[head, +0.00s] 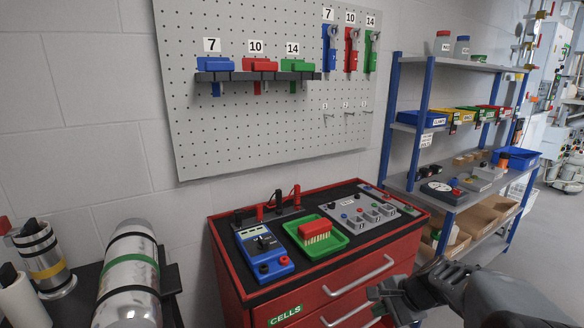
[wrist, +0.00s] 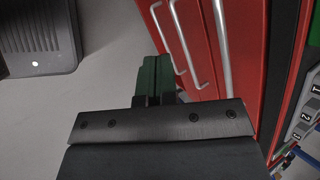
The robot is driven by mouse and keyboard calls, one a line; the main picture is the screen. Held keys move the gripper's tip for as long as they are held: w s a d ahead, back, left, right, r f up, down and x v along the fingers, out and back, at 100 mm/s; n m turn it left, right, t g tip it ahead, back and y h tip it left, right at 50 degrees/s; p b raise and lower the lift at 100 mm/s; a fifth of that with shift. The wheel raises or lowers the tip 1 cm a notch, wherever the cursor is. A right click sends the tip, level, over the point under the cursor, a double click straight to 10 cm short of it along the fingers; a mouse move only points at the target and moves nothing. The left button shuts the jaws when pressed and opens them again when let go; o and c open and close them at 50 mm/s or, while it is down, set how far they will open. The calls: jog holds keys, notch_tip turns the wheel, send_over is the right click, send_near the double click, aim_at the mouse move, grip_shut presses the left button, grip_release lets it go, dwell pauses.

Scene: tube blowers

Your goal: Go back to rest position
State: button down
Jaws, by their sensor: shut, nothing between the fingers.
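My gripper (head: 377,296) is at the lower right of the head view, in front of the red cabinet (head: 259,303). It is shut and empty. In the wrist view its dark green fingers (wrist: 156,78) lie close together, with the red drawer fronts and metal handles of the cabinet (wrist: 190,45) beyond and to the right. I cannot tell how far the fingers are from the drawer handles (head: 357,276).
On the cabinet top are a blue meter (head: 262,250), a green tray (head: 297,240) and a grey panel (head: 362,212). A pegboard (head: 200,130) hangs behind. A blue-framed shelf (head: 420,115) stands right, with metal cylinders (head: 128,280) at left. Grey floor is open at right.

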jog(key=s+a+r+n+h+p, duration=0.2)
jog(key=s+r+n+p, duration=0.4)
jog(key=r, duration=0.3)
jog(key=s+a+r+n+h+p, duration=0.3)
jog(key=s+r+n+p, duration=0.3)
jog(key=r+n, duration=0.2)
notch_tip(320, 180, up, 2)
jog(key=shift+r, duration=0.1)
